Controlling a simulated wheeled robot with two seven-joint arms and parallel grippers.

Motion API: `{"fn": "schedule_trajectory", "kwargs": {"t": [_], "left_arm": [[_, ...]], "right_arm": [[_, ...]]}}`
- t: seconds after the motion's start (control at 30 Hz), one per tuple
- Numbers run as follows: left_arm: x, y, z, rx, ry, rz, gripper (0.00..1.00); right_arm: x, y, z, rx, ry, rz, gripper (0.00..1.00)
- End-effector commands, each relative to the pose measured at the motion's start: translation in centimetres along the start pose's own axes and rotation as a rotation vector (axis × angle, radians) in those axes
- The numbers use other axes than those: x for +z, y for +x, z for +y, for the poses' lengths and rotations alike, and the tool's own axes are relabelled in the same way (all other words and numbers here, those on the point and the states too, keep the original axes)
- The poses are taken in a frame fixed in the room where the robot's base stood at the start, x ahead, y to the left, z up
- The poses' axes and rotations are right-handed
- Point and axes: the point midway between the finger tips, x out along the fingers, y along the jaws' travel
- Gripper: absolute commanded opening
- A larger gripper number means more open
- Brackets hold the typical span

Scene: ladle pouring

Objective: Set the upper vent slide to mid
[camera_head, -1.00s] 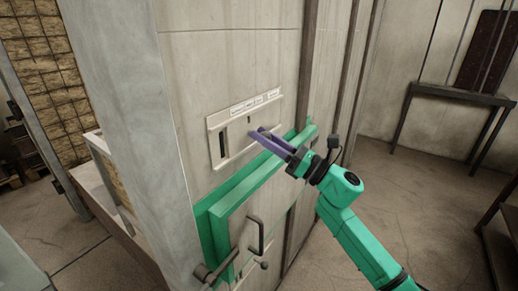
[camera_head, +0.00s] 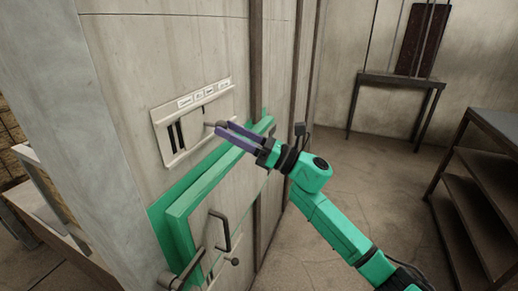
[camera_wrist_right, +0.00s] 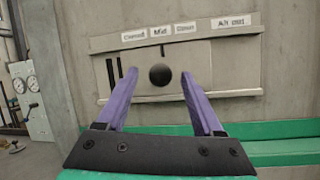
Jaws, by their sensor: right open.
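The vent slide panel (camera_head: 160,118) is a pale plate on the tall wall, with a row of labels above it. In the right wrist view, the labels seem to read Closed, Mid (camera_wrist_right: 160,32), Open and Air vent. A dark round knob (camera_wrist_right: 159,74) sits on the slide, with a short dark mark (camera_wrist_right: 162,50) above it, under the Mid label. Dark slots (camera_wrist_right: 113,71) show left of the knob. My right gripper (camera_head: 214,131) is open, its purple fingers on either side of the knob; contact cannot be told. My left gripper is not in view.
A green-framed door (camera_head: 205,190) with a dark handle (camera_head: 220,231) projects just below the panel and my right gripper. A dark shelf unit (camera_head: 480,190) stands at the right and a table (camera_head: 400,79) at the back. Open floor lies between.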

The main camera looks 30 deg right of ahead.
Motion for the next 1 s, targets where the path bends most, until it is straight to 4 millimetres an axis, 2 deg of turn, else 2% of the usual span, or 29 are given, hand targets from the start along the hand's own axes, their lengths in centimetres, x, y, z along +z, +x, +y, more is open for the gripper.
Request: {"fn": "schedule_trajectory", "kwargs": {"t": [0.03, 0.2, 0.3, 0.4, 0.53, 1.0], "left_arm": [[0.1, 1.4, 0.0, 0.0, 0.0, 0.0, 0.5], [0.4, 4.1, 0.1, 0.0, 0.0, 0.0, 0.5], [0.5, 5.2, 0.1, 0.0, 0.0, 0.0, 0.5], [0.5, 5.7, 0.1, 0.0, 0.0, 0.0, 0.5], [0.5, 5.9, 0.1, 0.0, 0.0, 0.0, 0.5], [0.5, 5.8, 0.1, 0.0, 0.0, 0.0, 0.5]], "right_arm": [[-0.9, -1.5, -0.2, -0.002, 0.001, 0.003, 0.69], [-1.1, -6.5, -0.2, -0.002, 0.0, 0.005, 0.69], [-0.9, -9.1, -0.2, -0.003, 0.0, 0.004, 0.69], [-0.6, -10.8, -0.1, -0.001, 0.001, 0.002, 0.69], [-0.2, -11.7, -0.1, 0.0, 0.0, 0.001, 0.69], [-0.1, -11.7, -0.1, -0.002, 0.002, 0.0, 0.69]]}}
